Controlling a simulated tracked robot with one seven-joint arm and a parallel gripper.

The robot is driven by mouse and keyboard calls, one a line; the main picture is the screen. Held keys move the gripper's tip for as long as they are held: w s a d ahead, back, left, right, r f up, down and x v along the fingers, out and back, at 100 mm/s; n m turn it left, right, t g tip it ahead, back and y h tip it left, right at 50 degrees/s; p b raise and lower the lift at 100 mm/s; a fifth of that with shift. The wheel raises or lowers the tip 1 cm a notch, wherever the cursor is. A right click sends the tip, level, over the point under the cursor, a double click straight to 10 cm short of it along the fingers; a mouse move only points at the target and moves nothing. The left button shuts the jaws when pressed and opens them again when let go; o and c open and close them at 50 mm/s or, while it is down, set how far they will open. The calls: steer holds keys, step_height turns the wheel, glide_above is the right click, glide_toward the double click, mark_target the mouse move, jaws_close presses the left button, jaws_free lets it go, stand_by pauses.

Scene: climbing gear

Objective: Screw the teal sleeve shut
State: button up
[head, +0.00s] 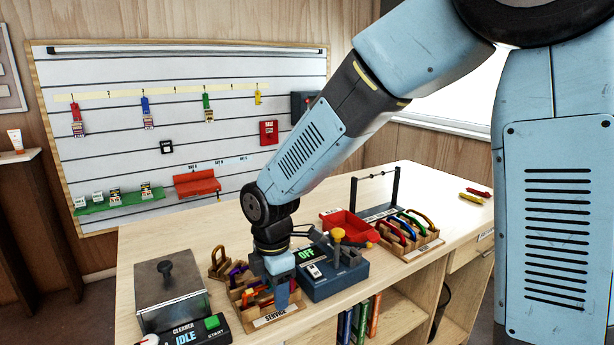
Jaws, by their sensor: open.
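My gripper (283,292) points down over the service tray (277,316) at the front of the bench. It is open, with its fingertips among or just above the carabiners there. The service tray holds several coloured carabiners (250,296), with red, purple and yellow ones partly visible. The gripper and wrist hide part of the tray. I cannot make out a teal sleeve, and cannot tell whether one is between the fingers.
A blue device (335,286) reading OFF stands close right of my gripper. A metal-lidded cleaner (172,291) reading IDLE is at left. A red bin (350,228) and a second carabiner tray (425,250) are farther right. Bare bench lies at back left.

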steer(key=shift+r, duration=1.05)
steer(key=shift+r, duration=0.35)
steer(key=shift+w+a, duration=0.35)
steer(key=shift+w, duration=0.2)
steer(key=shift+r, duration=0.1)
step_height(320, 180, up, 10)
stand_by(0.9)
